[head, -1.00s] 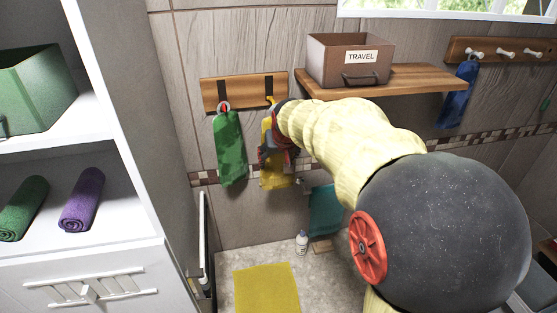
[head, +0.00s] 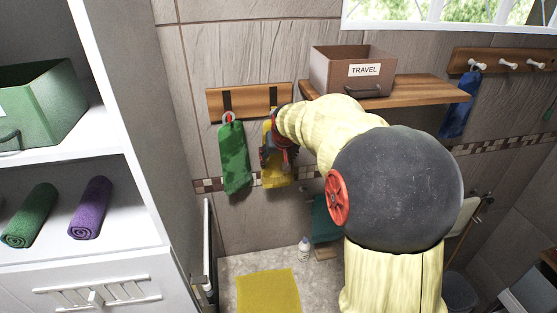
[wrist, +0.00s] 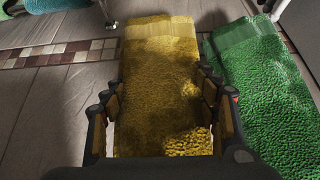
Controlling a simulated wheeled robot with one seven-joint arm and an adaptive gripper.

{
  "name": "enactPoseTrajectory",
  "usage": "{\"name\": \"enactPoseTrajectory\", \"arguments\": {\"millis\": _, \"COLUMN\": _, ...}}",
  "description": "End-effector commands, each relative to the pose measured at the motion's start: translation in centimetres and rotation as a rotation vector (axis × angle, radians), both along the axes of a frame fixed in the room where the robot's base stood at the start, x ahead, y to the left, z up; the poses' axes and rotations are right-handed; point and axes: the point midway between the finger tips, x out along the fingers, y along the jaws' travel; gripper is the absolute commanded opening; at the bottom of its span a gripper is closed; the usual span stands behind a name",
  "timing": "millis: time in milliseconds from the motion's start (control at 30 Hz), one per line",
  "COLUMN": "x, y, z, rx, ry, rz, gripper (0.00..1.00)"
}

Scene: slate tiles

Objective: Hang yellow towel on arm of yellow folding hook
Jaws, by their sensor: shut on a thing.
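The yellow towel (head: 277,177) hangs down at my gripper (head: 272,155), below the right half of a wooden hook board (head: 250,99). In the wrist view the yellow towel (wrist: 160,75) runs between the two fingers of my gripper (wrist: 160,105), which is shut on it. The yellow folding hook is mostly hidden by my wrist and the towel top. I cannot tell whether the towel's loop is around the hook's arm. A green towel (head: 233,160) hangs by a ring from the board's left hook, and beside the yellow one in the wrist view (wrist: 262,85).
A wooden shelf (head: 420,88) with a TRAVEL box (head: 340,70) sits close right of the board, above my arm. A blue towel (head: 457,118) hangs from a peg rail at the right. A white cabinet (head: 110,215) stands left. A yellow mat (head: 268,292) lies below.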

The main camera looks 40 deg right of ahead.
Motion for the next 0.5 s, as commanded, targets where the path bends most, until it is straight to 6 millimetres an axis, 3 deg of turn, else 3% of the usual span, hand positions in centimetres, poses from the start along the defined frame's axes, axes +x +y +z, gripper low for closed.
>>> {"name": "enactPoseTrajectory", "arguments": {"millis": 500, "x": 2.1, "y": -1.0, "z": -0.9, "rx": 0.000, "ry": 0.000, "rz": 0.000, "gripper": 0.05}}
